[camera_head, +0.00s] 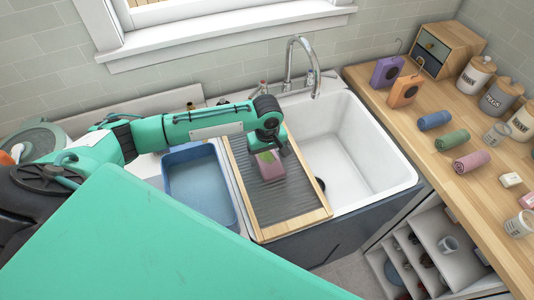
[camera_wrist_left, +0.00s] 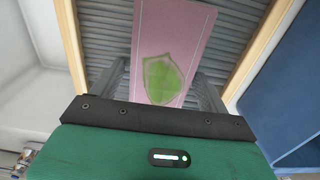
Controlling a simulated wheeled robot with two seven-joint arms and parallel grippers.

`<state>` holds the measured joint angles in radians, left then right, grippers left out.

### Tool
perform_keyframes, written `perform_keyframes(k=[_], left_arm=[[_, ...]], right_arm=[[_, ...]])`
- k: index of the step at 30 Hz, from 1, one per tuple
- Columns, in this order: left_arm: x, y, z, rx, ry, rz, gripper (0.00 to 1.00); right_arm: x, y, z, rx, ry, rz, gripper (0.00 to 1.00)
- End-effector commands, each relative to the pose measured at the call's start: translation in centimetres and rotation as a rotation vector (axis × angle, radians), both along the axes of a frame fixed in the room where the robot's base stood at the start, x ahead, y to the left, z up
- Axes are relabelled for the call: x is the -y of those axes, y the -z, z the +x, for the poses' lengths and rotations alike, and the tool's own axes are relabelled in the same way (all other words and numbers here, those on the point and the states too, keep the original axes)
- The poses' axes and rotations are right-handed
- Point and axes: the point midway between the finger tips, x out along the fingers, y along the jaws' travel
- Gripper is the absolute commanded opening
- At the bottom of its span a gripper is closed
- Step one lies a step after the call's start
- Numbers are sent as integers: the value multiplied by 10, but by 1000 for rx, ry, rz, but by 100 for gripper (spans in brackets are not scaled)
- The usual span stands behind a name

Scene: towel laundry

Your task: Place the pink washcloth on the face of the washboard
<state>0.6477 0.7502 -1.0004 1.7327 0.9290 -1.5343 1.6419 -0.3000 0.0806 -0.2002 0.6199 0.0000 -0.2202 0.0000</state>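The pink washcloth (camera_head: 272,172) lies flat on the ribbed grey face of the wood-framed washboard (camera_head: 292,207), toward its upper part. It has a green patch on it. In the left wrist view the washcloth (camera_wrist_left: 178,35) reaches between my fingers, with washboard ribs (camera_wrist_left: 104,40) on both sides. My left gripper (camera_head: 269,149) is just above the washcloth's upper end. Its two fingers (camera_wrist_left: 163,92) stand wide apart, one on each side of the cloth, and I see no grip on it. The cloth's near end is hidden by the gripper body. My right gripper is not in view.
A blue tub (camera_head: 198,190) stands left of the washboard. A white sink basin (camera_head: 365,160) with a tall faucet (camera_head: 304,62) is to its right.

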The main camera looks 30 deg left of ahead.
Motion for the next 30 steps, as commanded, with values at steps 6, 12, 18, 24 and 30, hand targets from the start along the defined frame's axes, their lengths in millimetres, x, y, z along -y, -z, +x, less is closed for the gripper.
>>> perform_keyframes(k=[6,12,18,24,30], left_arm=[[0,0,0,0,0,0,87],[0,-5,0,2,0,1,87],[0,-37,1,5,1,-2,87],[1,-81,1,5,1,-2,87],[0,-112,1,3,0,0,87]], right_arm=[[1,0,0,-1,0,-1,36],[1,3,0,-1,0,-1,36],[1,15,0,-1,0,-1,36],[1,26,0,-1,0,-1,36],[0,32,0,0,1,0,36]])
